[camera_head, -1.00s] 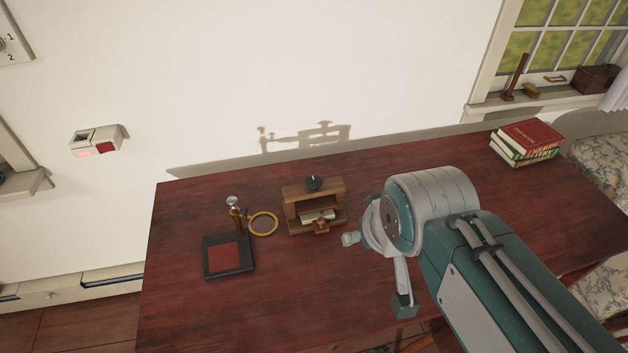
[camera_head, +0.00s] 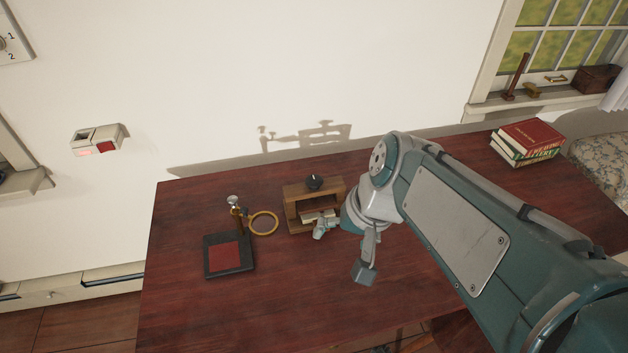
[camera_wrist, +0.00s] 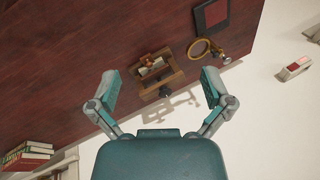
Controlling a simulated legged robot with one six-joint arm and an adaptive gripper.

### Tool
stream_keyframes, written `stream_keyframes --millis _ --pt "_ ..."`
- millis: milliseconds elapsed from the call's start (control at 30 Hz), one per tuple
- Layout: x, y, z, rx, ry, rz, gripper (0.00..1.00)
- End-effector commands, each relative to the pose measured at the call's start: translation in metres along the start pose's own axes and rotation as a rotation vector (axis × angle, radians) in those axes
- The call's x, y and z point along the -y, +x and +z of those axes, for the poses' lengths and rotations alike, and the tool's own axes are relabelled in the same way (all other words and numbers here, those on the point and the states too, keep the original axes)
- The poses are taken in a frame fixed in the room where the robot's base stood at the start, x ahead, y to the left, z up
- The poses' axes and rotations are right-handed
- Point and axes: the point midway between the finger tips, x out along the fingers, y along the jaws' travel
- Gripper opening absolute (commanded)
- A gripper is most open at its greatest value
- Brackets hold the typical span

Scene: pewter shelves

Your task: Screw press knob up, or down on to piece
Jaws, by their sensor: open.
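The wooden press (camera_head: 291,207) stands on the table as an upright frame with a dark round knob (camera_head: 314,182) on its top. A pale piece (camera_head: 311,215) lies inside the frame's opening, partly hidden by my gripper. My gripper (camera_head: 343,251) is open and empty, with one finger in front of the press's lower right side and the other farther right, nearer the viewer. In the wrist view, the press (camera_wrist: 173,79) and the dark knob (camera_wrist: 165,91) appear between the spread fingers of my gripper (camera_wrist: 160,82), apart from both.
Books (camera_head: 527,143) are stacked at the far right. The table's left front is clear; a wall rises behind.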

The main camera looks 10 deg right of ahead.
Motion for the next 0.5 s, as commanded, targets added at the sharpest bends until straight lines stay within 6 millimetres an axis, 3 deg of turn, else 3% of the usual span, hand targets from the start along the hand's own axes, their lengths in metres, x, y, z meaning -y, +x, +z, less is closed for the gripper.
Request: stream_keyframes --millis 500 --pt "0.025 0.051 -0.042 0.352 0.508 -0.311 1.00"
